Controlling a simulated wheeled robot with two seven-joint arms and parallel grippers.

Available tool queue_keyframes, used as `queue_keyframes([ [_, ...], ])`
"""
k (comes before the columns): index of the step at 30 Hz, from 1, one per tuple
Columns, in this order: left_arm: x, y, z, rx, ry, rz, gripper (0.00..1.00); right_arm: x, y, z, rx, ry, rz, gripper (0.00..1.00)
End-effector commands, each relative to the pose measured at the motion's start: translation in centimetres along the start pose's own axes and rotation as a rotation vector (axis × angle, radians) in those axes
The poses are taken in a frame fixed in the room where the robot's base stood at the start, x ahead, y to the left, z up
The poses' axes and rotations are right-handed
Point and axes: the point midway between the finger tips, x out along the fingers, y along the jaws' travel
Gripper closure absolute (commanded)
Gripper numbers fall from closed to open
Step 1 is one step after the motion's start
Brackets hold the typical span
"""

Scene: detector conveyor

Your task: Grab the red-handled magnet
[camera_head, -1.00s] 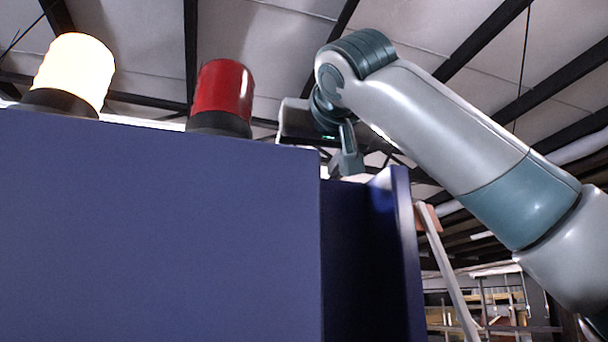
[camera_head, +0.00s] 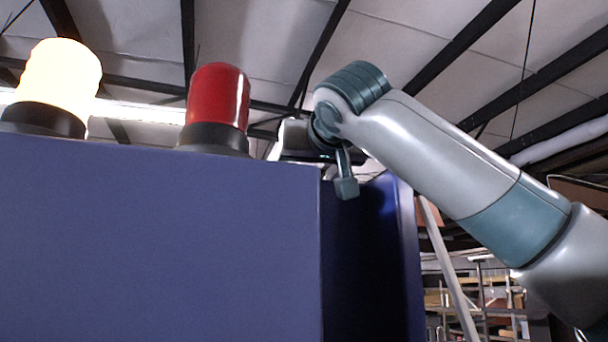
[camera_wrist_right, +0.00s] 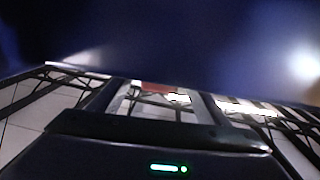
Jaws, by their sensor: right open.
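I cannot make out a red-handled magnet in either view. In the head view my right gripper (camera_head: 346,186) hangs at the upper right corner of a blue cabinet, over its recessed dark blue side. One finger shows there, and the rest is hidden behind the wrist. In the right wrist view the dark gripper body with a green light fills the bottom, and the gripper (camera_wrist_right: 157,98) is open with nothing seen between its fingers. A small blurred reddish patch (camera_wrist_right: 158,88) shows beyond the fingers; I cannot tell what it is. My left gripper is not in view.
The large blue cabinet (camera_head: 160,240) fills the left and centre of the head view. A lit yellow-white beacon (camera_head: 58,80) and a red beacon (camera_head: 218,95) stand on its top. Shelving (camera_head: 480,300) shows in the background at the lower right.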

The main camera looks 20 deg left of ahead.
Motion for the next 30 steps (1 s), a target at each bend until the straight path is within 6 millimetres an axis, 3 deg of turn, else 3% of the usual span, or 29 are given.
queue_keyframes([
  [1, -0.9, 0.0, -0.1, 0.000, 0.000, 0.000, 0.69, 0.6, 0.0, -0.5, -0.001, 0.000, 0.000, 0.31],
  [7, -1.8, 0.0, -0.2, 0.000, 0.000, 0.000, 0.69, 2.0, 0.0, -0.2, 0.001, 0.000, 0.000, 0.31],
  [23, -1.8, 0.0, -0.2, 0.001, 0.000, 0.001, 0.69, 2.2, 0.0, 0.0, 0.000, 0.001, 0.000, 0.31],
  [30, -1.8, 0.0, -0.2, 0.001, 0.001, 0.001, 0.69, 2.2, 0.0, 0.0, 0.000, 0.001, 0.000, 0.84],
])
